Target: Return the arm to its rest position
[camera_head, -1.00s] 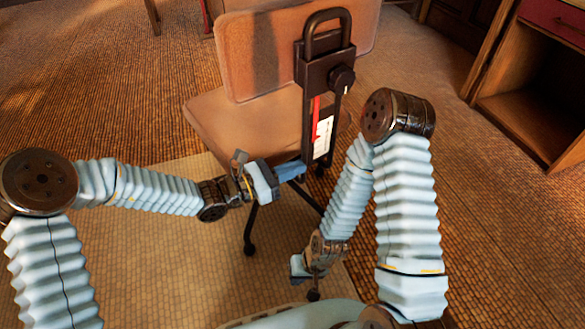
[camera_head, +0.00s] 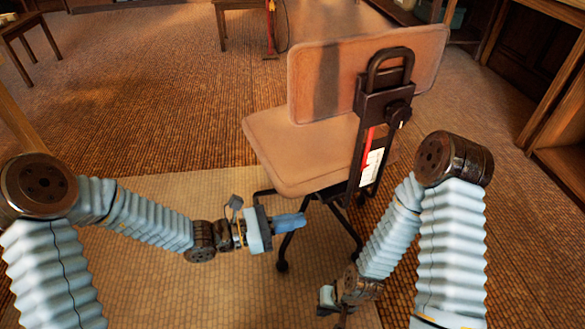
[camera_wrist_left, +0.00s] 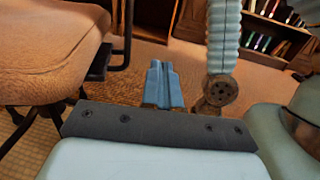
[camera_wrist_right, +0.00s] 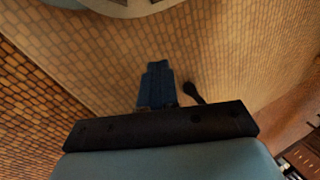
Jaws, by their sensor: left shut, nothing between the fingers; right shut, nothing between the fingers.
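My left gripper (camera_head: 290,222) is shut and empty in the head view, in front of the seat of a tan office chair. Its blue fingers also show pressed together in the left wrist view (camera_wrist_left: 163,85). My right gripper (camera_head: 340,318) is low in the head view, partly cut off by the bottom edge. In the right wrist view (camera_wrist_right: 157,85) its fingers are together with nothing between them, above the tiled floor.
The tan chair (camera_head: 290,150) stands close ahead, its dark metal back bracket (camera_head: 382,100) facing right. A pale mat (camera_head: 180,190) lies on the floor. A wooden table (camera_head: 240,8) is at the back, and a wooden shelf unit (camera_head: 560,150) at the right. Floor at left is open.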

